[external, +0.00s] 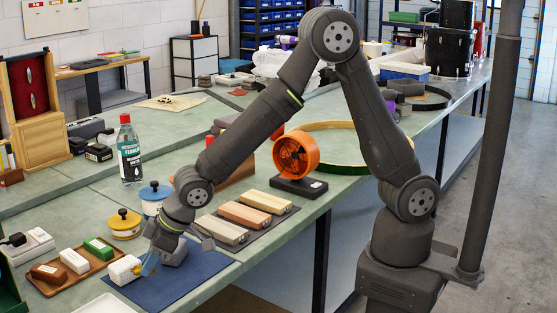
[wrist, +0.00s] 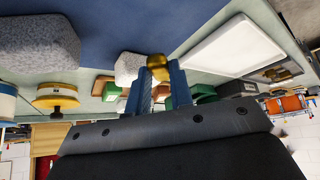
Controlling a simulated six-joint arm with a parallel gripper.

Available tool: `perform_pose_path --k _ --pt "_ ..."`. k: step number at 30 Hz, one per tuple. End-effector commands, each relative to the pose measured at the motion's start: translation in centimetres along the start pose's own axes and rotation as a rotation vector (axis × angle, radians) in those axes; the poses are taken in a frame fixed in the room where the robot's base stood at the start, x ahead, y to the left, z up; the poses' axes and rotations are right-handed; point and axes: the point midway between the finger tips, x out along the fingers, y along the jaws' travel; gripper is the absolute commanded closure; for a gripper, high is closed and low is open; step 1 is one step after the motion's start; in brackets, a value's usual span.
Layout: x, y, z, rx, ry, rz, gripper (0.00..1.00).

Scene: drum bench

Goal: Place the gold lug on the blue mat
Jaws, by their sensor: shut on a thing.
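The gold lug (wrist: 157,64) is held between the blue fingertips of my gripper (wrist: 160,78), which is shut on it. In the external view my gripper (external: 148,264) is low over the left part of the blue mat (external: 184,283), and the lug is too small to make out there. The mat also shows at the top of the wrist view (wrist: 120,25). Whether the lug touches the mat or is just above it, I cannot tell.
A white block (external: 124,270) stands close left of my gripper, and a grey block (external: 174,253) stands behind it. A wooden tray (external: 48,290) with small blocks is at the left, and a white tray (external: 106,304) is in front. The mat's front right is clear.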

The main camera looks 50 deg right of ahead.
Motion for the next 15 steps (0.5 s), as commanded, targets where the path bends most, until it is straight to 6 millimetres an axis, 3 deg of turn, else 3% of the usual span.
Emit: perform_pose_path --k 9,15 --pt "3.2 0.0 2.1 0.0 -0.003 0.0 1.0" --pt "3.3 0.0 2.1 0.0 0.0 0.0 1.0"
